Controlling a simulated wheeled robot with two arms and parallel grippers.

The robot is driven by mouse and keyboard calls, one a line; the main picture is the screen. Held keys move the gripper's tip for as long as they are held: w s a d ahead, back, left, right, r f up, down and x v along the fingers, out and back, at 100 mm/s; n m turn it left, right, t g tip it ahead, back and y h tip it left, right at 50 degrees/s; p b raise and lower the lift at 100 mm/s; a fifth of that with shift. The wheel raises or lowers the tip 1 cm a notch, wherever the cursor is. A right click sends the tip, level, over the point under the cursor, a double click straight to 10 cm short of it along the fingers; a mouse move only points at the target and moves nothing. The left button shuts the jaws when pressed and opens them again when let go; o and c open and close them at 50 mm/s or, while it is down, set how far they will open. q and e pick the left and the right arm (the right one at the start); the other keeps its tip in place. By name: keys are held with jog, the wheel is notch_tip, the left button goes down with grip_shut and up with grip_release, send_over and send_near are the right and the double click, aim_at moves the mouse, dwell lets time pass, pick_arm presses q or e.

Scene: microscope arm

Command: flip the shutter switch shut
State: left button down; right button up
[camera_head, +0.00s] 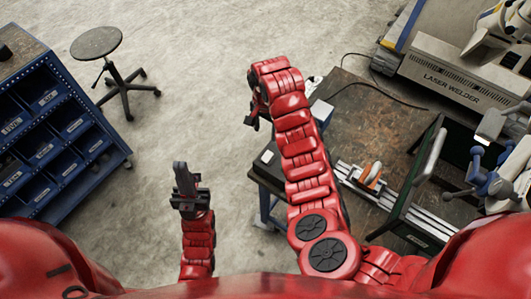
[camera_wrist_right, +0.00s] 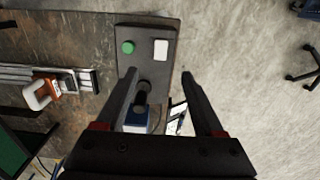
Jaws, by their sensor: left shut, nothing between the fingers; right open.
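In the right wrist view a dark control box (camera_wrist_right: 148,62) carries a green round button, a white square and a dark round switch with a stubby lever (camera_wrist_right: 141,97). I take this lever to be the shutter switch; its position is not clear. My right gripper (camera_wrist_right: 158,76) is open, its fingers around the switch area from above; I cannot tell if they touch. In the head view my right gripper (camera_head: 254,116) is partly hidden by its own arm, and the control box (camera_head: 267,160) shows only in part. My left gripper (camera_head: 184,180) is shut and empty, over open floor.
A dark worktable (camera_head: 352,115) bears a metal rail with an orange-and-white part (camera_head: 371,176) and a blue box (camera_head: 321,112). A laser welder (camera_head: 450,75) stands at the upper right. A blue bin rack (camera_head: 50,120) and a stool (camera_head: 97,42) stand left; the floor between is clear.

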jog(key=shift+f, duration=1.3)
jog(key=b, duration=0.6)
send_over(266, 159)
notch_tip(266, 159, down, 8)
jog(key=shift+a+f, duration=0.1)
jog(key=shift+f, duration=0.15)
notch_tip(266, 159, down, 5)
jog(key=p, duration=0.2)
jog(key=shift+r+p, duration=0.15)
jog(key=shift+p, duration=0.15)
jog(key=shift+w+f, duration=0.1)
jog(key=shift+f, duration=0.55)
jog(key=shift+c, duration=0.2)
